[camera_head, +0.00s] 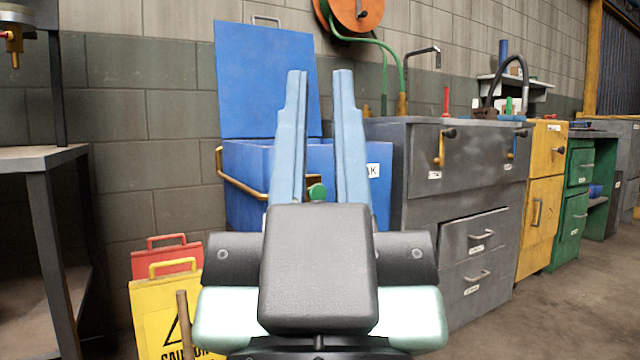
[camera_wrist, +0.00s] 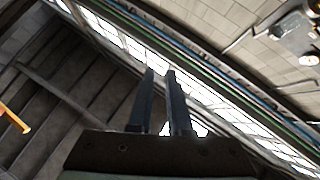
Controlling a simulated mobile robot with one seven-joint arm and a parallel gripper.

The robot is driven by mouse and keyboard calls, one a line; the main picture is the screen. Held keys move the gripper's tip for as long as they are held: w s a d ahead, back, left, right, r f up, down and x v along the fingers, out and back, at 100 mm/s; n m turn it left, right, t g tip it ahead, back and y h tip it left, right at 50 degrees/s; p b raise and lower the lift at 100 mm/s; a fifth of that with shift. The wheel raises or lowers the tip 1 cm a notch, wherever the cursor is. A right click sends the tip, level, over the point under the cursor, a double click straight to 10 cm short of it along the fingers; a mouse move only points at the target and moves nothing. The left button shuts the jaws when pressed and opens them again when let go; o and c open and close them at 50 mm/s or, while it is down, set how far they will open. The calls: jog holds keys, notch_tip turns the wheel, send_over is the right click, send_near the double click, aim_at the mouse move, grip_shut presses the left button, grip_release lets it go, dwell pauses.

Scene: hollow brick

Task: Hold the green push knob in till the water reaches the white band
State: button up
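A round green knob (camera_head: 317,191) shows low in the gap between my fingers in the head view, in front of the blue tank. I take it for the push knob. My gripper (camera_head: 320,73) points upward, with its two long blue-grey fingers apart and nothing between the tips. The fingers also show apart in the wrist view (camera_wrist: 160,72). The blue tank (camera_head: 245,185) stands behind the gripper with its blue lid (camera_head: 252,80) raised. A white label ending in "AK" is partly hidden by a finger. No water or white band is visible.
A brass rail (camera_head: 232,179) runs along the tank's left front. A grey cabinet (camera_head: 395,140) stands right of it, its lower drawer (camera_head: 474,235) slightly out. Yellow and red floor signs (camera_head: 160,300) stand at lower left, near a metal table (camera_head: 40,160). The floor at right is clear.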

notch_tip(320, 180, up, 30)
jog(key=p, duration=2.8)
grip_shut()
jog(key=shift+f, duration=0.15)
